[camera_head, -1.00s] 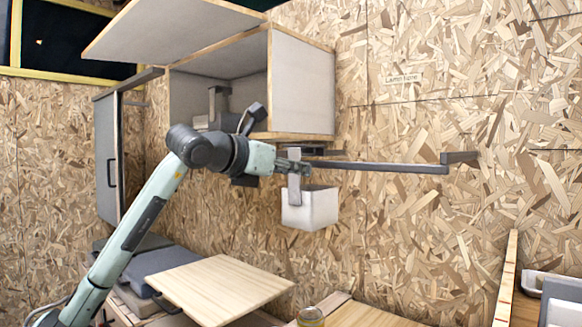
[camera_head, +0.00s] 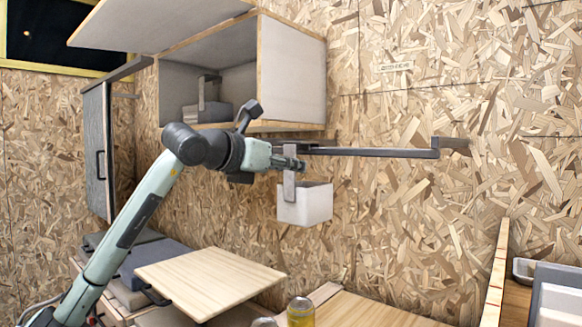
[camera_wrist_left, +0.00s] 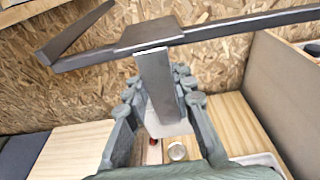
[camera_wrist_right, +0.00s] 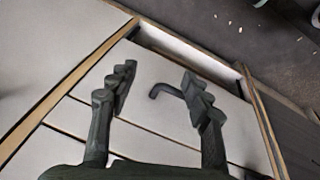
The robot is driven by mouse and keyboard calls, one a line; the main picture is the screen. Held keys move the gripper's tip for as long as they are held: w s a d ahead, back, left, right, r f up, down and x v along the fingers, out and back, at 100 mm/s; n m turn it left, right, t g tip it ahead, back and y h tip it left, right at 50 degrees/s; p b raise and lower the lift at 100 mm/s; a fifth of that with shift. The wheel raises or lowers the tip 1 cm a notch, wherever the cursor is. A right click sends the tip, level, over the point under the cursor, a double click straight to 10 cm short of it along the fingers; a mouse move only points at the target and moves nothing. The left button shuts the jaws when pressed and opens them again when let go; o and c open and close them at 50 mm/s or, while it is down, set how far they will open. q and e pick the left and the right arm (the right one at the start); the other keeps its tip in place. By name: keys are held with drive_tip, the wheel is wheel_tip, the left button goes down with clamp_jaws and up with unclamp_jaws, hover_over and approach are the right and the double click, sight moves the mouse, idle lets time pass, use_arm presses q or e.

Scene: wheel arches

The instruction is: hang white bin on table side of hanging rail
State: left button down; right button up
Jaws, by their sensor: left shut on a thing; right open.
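The white bin (camera_head: 306,205) hangs below my left gripper (camera_head: 290,164) by its flat grey hanger strip (camera_head: 289,187). In the left wrist view, the left fingers (camera_wrist_left: 163,105) are shut on the grey strip (camera_wrist_left: 157,85). The strip's top meets the dark hanging rail (camera_wrist_left: 220,30) there; I cannot tell whether it hooks over it. In the head view the rail (camera_head: 370,152) runs right from under the wall cabinet, and the bin is near its left part. My right gripper (camera_wrist_right: 158,100) is open and empty, seen only in the right wrist view.
An open wall cabinet (camera_head: 291,70) stands above and behind the left gripper, with a grey bin (camera_head: 206,112) inside. Below are a wooden tabletop (camera_head: 210,282) and a yellow jar (camera_head: 300,312). In the right wrist view, white drawers with a dark handle (camera_wrist_right: 165,88) lie beyond the right fingers.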

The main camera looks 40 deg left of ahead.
idle(0.3)
use_arm(q)
drive_tip(key=c, duration=1.2)
unclamp_jaws()
drive_tip(key=shift+s, duration=0.15)
drive_tip(key=v, duration=1.1)
drive_tip(key=shift+s, duration=0.35)
drive_tip(key=shift+r, duration=0.15)
